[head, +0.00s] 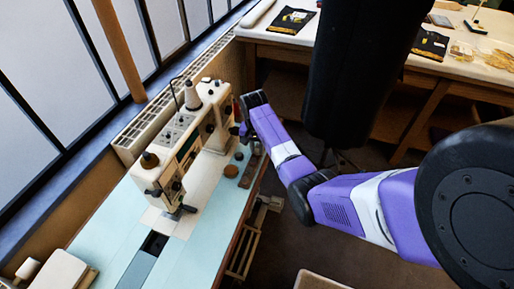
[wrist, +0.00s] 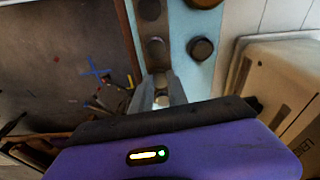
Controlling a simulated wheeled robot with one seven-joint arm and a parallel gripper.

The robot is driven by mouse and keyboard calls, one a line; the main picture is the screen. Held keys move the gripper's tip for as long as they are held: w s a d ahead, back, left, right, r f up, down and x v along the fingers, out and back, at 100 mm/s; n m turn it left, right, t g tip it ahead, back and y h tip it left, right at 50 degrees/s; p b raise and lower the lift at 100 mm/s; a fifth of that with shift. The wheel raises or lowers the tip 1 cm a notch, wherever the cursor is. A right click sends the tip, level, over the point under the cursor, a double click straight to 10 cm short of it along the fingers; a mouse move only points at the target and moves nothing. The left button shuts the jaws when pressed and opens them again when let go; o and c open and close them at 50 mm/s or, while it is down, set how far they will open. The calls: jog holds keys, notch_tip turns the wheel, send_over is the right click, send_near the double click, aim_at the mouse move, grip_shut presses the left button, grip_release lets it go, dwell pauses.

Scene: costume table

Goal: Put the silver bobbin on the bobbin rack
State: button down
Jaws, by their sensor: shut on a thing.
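My gripper (wrist: 160,92) points down over the table's edge, shut on a small silver thing that looks like the silver bobbin (wrist: 162,101). Only a bit of it shows between the fingers. The bobbin rack (wrist: 141,29) seems to be the narrow brown strip along the table edge, with dark round spots in a row. The fingertips are over or close by the near end of this strip; I cannot tell whether the bobbin touches it. In the head view the strip (head: 250,171) lies right of the sewing machine, and my gripper (head: 245,135) is at its far end, fingertips partly hidden.
Two round pieces, one brown (head: 231,171) and one grey (head: 239,156), stand on the pale blue table (head: 203,240) beside the strip. The cream sewing machine (head: 187,140) stands close on the left. A back table (head: 285,37) holds packets. Open floor lies right of the table edge.

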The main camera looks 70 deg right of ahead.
jog(key=shift+f, duration=0.15)
dwell(0.8)
jog(key=c, duration=1.2)
grip_release()
notch_tip(320, 180, up, 8)
jog(key=a, duration=0.1)
jog(key=shift+f, duration=0.15)
jog(key=shift+s, duration=0.15)
